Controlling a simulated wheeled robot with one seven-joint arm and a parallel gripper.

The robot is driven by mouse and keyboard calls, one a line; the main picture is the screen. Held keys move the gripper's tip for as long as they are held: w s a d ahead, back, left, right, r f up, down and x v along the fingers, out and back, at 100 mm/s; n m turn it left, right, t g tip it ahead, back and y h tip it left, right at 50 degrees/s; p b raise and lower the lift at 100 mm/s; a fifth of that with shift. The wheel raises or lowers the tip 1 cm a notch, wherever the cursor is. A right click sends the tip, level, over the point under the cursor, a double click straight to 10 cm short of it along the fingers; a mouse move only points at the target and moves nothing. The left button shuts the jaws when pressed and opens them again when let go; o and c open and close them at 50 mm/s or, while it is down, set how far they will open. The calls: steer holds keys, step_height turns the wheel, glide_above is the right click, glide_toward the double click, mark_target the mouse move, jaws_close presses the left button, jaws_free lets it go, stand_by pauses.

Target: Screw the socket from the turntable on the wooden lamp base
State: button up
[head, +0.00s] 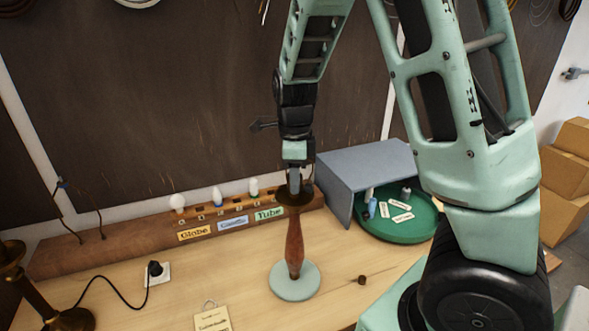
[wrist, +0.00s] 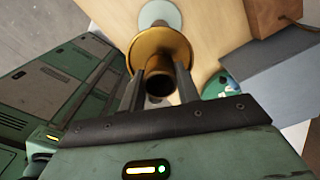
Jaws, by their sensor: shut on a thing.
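The wooden lamp base (head: 294,246) stands upright on the table, with a turned brown stem and a pale green round foot (head: 293,283). The foot's edge also shows in the wrist view (wrist: 162,14). My gripper (head: 294,187) points down above the stem, its fingers shut on the socket (wrist: 160,85), a small cylinder with a dark open mouth. A wide brass disc (wrist: 178,45) lies just beyond the socket, at the stem's top. Whether the socket touches the stem is hidden. The green turntable (head: 372,232) stands at the right, bearing white labels and small blue and grey pieces.
A blue-grey screen (head: 362,165) stands behind the turntable. A wooden rack (head: 135,236) with bulbs and Globe, Candle and Tube labels runs along the back. A brass lamp (head: 40,300), a black plug (head: 155,268) and a tag (head: 212,319) are left. A small brown piece (head: 362,280) lies right.

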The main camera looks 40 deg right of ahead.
steer(key=o, duration=1)
